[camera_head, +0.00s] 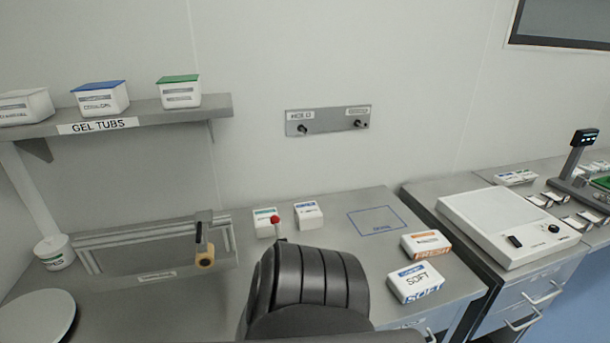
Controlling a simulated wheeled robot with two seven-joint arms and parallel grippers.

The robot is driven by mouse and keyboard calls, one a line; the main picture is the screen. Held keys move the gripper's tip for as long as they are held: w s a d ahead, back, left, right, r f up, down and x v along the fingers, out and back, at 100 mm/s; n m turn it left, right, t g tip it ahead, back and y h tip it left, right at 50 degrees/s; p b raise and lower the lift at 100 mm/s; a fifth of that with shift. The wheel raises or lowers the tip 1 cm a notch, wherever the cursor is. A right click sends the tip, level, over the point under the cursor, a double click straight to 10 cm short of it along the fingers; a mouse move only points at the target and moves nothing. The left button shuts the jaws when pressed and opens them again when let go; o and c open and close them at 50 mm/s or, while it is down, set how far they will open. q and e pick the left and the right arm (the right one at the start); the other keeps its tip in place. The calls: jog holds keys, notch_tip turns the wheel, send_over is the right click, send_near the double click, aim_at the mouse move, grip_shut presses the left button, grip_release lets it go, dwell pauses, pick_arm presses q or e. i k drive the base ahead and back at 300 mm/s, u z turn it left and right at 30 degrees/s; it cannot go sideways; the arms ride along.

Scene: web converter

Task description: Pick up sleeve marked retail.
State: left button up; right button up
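No label that I can read as "retail" shows. A white box with an orange band marked FRESH (426,244) lies on the bench at the right. In front of it lies a white box with a blue band marked SOFT (414,283). Farther back lie a white box with a green marking (265,223) and a white box with a blue marking (308,215). Their small print is too small to read, and I cannot tell which item is the sleeve. Neither gripper is in view.
A black ribbed form, unidentified, hides the bench's front middle; a red knob (275,219) shows behind it. A blue outlined area (378,220) is empty. A shelf (180,112) holds tubs. A roll holder (204,257) stands left, a white device (503,224) right.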

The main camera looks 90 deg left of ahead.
aim_at(264, 227)
jog(key=k, duration=1.05)
jog(key=u, duration=1.3)
